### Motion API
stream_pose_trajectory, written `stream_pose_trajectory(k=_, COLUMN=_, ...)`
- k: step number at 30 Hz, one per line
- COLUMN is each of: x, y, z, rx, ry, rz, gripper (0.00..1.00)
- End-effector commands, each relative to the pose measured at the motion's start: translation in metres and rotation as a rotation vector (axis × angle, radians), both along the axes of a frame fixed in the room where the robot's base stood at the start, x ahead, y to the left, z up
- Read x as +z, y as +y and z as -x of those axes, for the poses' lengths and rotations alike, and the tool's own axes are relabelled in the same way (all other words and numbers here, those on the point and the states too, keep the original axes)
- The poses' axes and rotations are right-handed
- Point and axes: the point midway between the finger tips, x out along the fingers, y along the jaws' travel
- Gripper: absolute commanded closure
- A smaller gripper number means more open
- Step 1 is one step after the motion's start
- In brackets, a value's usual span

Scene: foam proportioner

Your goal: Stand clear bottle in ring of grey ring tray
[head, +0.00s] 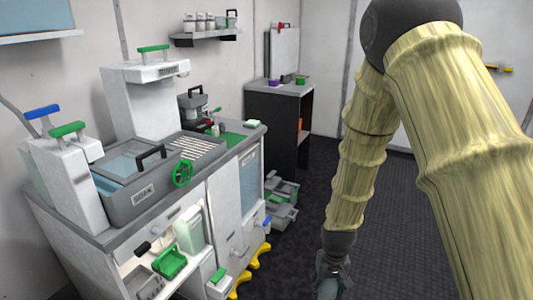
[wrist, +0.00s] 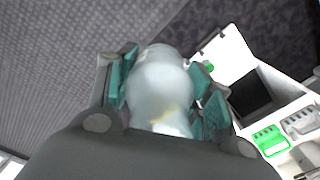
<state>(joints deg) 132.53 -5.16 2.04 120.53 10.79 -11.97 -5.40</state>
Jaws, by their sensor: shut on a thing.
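My gripper (head: 332,278) hangs low over the dark floor at the bottom of the head view, right of the workbench. In the wrist view its teal finger pads (wrist: 163,85) are on both sides of a pale, translucent bottle (wrist: 160,88), which fills the middle of that view. The gripper is shut on this bottle. The bottle's lower part is hidden behind the gripper body. In the head view I cannot make out the bottle in the gripper. I cannot clearly pick out the grey ring tray in either view.
The workbench (head: 250,130) at left carries a grey sink unit (head: 135,205) with a green handwheel (head: 182,173). Grey crates (head: 281,212) stand on the floor beyond it. A dark cabinet (head: 270,95) stands at the back. The floor (head: 390,215) around my arm is clear.

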Motion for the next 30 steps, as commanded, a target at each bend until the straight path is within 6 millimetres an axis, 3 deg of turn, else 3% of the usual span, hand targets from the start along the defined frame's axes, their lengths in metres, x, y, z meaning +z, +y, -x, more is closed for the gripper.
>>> stream_pose_trajectory(k=1, x=0.013, y=0.000, z=0.001, rx=0.000, ry=0.001, rz=0.000, gripper=0.72)
stream_pose_trajectory(k=13, x=0.048, y=-0.001, z=0.008, rx=-0.001, ry=0.001, rz=0.003, gripper=0.72)
stream_pose_trajectory(k=30, x=0.054, y=0.000, z=0.010, rx=0.001, ry=0.000, rz=0.005, gripper=0.72)
